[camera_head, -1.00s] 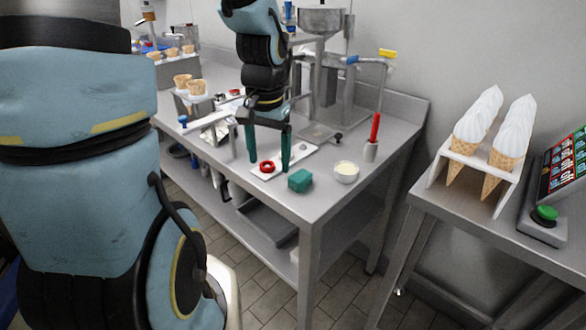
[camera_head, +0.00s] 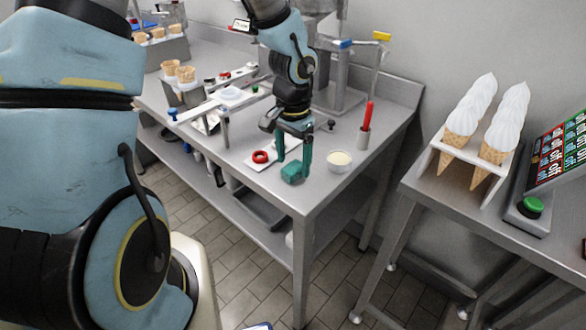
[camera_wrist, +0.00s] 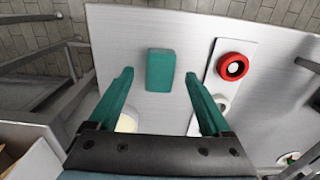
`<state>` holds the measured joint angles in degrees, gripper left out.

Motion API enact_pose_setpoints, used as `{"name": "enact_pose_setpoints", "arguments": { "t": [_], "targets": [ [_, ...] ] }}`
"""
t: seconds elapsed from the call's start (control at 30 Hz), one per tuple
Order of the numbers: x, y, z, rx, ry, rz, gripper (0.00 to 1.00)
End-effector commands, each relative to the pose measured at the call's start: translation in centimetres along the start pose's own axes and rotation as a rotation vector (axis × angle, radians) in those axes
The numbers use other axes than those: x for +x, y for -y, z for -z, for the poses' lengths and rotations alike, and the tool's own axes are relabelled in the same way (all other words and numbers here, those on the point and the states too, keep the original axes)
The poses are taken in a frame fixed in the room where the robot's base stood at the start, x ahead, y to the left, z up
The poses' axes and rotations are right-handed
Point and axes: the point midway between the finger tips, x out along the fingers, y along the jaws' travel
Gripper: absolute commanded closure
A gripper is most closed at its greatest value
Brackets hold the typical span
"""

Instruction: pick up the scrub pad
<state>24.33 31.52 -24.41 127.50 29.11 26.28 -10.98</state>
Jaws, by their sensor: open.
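The scrub pad (camera_head: 292,172) is a small teal block lying on the steel table near its front corner. In the wrist view the scrub pad (camera_wrist: 160,70) lies ahead of the fingertips and between their lines, with nothing between the jaws. My gripper (camera_head: 293,160) has teal fingers and is open, pointing down over the table at the pad. In the wrist view my gripper (camera_wrist: 157,78) shows its two fingers spread wide. In the head view one finger overlaps the pad's edge; I cannot tell whether they touch.
A red ring (camera_head: 261,156) sits on a white board (camera_head: 262,164) left of the pad. A bowl of cream-coloured stuff (camera_head: 339,161) stands close on its right. A red-handled tool in a holder (camera_head: 363,135) is farther right. The table's front edge is near.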

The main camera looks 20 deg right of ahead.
Motion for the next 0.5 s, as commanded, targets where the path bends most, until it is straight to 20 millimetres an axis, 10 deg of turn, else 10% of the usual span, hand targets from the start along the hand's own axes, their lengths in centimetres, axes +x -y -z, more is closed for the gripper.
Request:
{"name": "enact_pose_setpoints", "arguments": {
  "t": [0.5],
  "targets": [
    [2.3,0.0,0.0,-0.001,0.000,0.000,0.24]
  ]
}}
